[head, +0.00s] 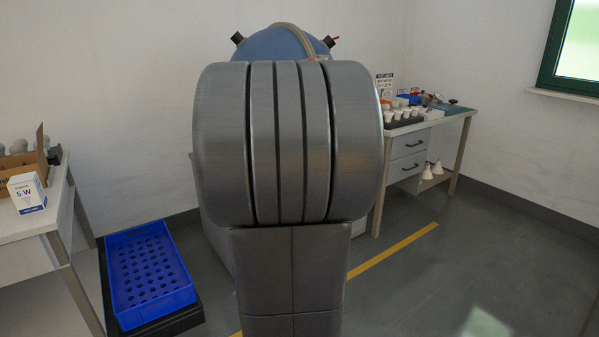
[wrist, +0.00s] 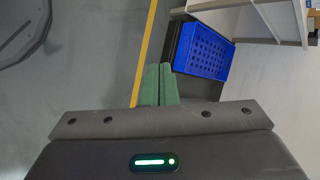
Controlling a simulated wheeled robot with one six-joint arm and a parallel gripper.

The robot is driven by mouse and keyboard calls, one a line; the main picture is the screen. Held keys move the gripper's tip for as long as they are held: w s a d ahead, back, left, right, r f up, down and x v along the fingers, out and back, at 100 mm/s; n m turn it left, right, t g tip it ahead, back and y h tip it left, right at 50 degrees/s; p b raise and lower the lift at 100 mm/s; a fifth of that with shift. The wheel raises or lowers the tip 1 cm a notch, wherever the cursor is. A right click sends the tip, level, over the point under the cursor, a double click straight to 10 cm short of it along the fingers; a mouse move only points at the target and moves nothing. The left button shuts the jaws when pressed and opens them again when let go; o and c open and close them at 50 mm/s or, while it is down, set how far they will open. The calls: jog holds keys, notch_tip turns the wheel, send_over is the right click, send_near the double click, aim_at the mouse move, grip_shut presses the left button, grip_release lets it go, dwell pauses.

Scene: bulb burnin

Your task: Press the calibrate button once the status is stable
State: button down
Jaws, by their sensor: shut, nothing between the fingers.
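Neither the calibrate button nor a status display can be made out in either view. In the head view my own arm fills the middle and hides most of what stands behind it. The top of a blue dome-shaped device (head: 272,44) shows above the arm, with dark fittings on both sides and a tan hose over it. My gripper (wrist: 159,68) shows in the wrist view as two green fingers, shut together with nothing between them. It is over the grey floor, and the fingers touch nothing that I can see.
A blue perforated crate (head: 150,270) sits on a black base at lower left, also in the wrist view (wrist: 207,52). A left table holds a 5 W box (head: 27,193). A right bench (head: 455,118) holds white cups. A yellow line (head: 395,250) crosses the floor; the right floor is clear.

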jog(key=w+a+m+y+b, duration=0.1)
jog(key=w+a+m+y, duration=0.1)
jog(key=w+a, duration=0.4)
jog(key=w+a+m+t+y+b, duration=0.1)
jog(key=w+a+y, duration=0.3)
jog(key=a, duration=0.6)
jog(key=shift+w+a+r+m+t+b, duration=0.15)
jog(key=shift+w+a+m+t+b, duration=0.2)
jog(key=shift+w+m, duration=0.5)
jog(key=shift+w, duration=0.1)
